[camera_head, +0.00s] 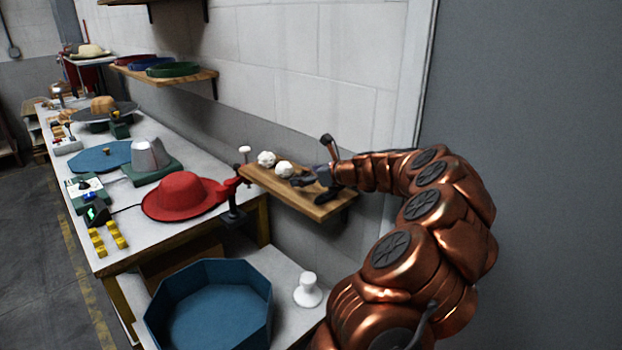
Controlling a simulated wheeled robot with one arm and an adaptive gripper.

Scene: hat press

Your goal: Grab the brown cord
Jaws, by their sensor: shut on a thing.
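My gripper (318,179) is at the right part of a small wooden wall shelf (300,202), low over its top. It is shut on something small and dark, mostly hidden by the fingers. A dark brown shape (326,194) shows just under the gripper at the shelf; it looks like the brown cord, but its outline is unclear. Two cream balls of cord (266,159) sit on the shelf to the left of the gripper, apart from it.
A red hat (184,196) lies on the white workbench (180,222) left of the shelf. Below are a blue octagonal bin (210,306) and a white spool-shaped piece (307,290). A grey wall panel (530,130) stands close on the right.

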